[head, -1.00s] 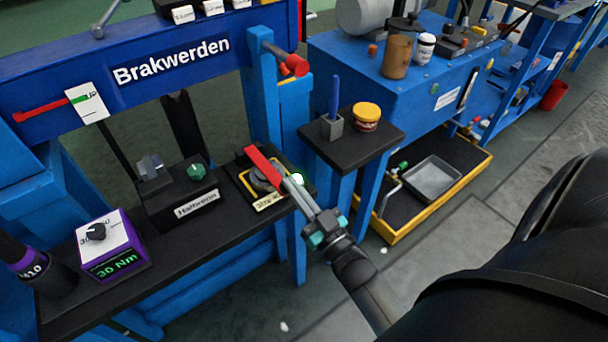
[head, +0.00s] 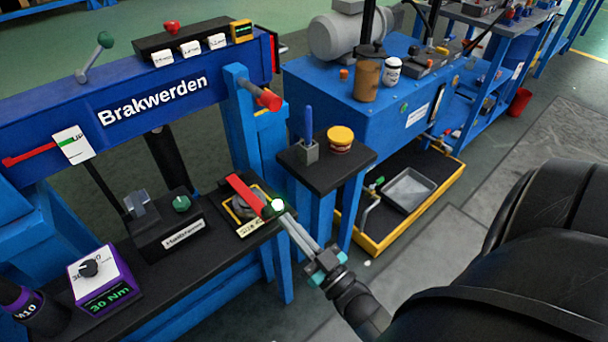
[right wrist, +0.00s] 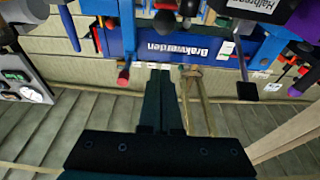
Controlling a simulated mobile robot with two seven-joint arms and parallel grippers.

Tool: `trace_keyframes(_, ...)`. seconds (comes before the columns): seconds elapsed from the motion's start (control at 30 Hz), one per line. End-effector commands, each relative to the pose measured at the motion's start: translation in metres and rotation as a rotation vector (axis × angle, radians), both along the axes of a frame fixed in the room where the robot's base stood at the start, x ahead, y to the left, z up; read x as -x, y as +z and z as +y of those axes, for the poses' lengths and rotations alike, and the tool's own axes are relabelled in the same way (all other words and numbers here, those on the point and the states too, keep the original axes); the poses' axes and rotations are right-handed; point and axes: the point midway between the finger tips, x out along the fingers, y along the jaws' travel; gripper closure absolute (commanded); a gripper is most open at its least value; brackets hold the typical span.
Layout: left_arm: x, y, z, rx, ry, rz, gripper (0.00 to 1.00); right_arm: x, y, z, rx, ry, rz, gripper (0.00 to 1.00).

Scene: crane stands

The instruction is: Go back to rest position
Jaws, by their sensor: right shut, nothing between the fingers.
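My right gripper (head: 284,214) reaches in from the lower right in the head view, beside the red lever (head: 246,194) on the yellow-edged switch box at the right end of the black shelf. My left gripper does not show in either view.
The blue Brakwerden stand (head: 155,98) carries the black shelf with a purple-edged torque box (head: 100,280). A small black side table (head: 328,168) holds a yellow-lidded jar (head: 340,138). A yellow-rimmed tray (head: 412,222) lies on the floor.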

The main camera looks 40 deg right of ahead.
Motion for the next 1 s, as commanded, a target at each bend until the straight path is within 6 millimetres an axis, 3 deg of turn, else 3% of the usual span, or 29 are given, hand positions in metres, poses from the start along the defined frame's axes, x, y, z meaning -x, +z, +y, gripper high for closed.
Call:
trace_keyframes(0.1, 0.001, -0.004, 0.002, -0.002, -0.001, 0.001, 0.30, 0.020, -0.007, -0.001, 0.000, -0.001, 0.003, 1.00)
trace_keyframes(0.27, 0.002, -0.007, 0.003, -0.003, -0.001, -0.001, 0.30, 0.034, -0.012, -0.001, 0.000, 0.000, 0.000, 1.00)
trace_keyframes(0.57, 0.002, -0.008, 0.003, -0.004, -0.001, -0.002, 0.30, 0.037, -0.014, -0.001, -0.001, -0.001, 0.004, 1.00)
trace_keyframes(0.67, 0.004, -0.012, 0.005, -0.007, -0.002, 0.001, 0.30, 0.035, -0.028, 0.000, -0.008, -0.007, 0.058, 1.00)
trace_keyframes(0.77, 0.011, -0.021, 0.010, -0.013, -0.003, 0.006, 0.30, 0.033, -0.063, 0.004, -0.018, -0.019, 0.201, 1.00)
trace_keyframes(0.87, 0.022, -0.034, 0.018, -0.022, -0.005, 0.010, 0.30, 0.039, -0.117, 0.011, -0.014, -0.027, 0.421, 1.00)
trace_keyframes(1.0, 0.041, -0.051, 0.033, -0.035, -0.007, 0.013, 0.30, 0.074, -0.195, 0.021, 0.025, -0.018, 0.769, 1.00)
